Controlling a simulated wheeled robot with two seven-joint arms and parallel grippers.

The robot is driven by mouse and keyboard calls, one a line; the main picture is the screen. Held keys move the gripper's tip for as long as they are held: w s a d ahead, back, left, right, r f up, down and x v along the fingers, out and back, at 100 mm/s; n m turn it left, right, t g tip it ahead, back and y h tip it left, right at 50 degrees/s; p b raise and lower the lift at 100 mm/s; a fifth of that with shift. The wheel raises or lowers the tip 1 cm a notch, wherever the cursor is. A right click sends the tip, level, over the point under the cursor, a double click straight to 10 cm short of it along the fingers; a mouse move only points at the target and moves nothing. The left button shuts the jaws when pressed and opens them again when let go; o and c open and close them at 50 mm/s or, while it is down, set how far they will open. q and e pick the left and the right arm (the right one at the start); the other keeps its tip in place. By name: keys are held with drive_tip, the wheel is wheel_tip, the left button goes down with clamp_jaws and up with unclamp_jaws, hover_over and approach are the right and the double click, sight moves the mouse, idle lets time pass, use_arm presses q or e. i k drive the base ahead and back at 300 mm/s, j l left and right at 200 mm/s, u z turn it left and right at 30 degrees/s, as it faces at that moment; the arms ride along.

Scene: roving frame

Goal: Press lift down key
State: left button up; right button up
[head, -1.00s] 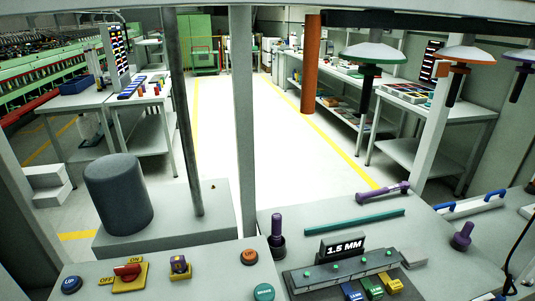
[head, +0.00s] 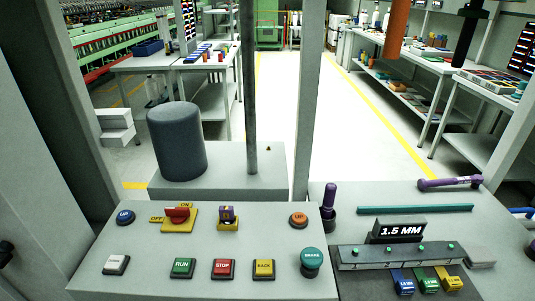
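A sloped grey control panel (head: 205,242) fills the lower left of the head view. Its upper row has a blue round button (head: 125,217), a red ON/OFF rotary switch (head: 178,214), a purple switch on a yellow plate (head: 227,215) and an orange round button (head: 299,219). Its lower row has a pale key (head: 116,264), a green RUN key (head: 183,267), a red STOP key (head: 222,268), a yellow BACK key (head: 263,268) and a teal BRAKE button (head: 311,260). I cannot surely read a lift down label on any key. Neither gripper is clearly visible.
Right of the panel, a grey surface (head: 330,282) holds a 1.5 MM display (head: 400,230), a purple-handled lever (head: 329,199) and blue, green and yellow keys. Grey posts rise behind the panel. A dark piece at the far left edge is unclear. Open floor (head: 277,120) lies beyond.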

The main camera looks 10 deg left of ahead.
sight(115, 262)
drive_tip(key=u, duration=1.7)
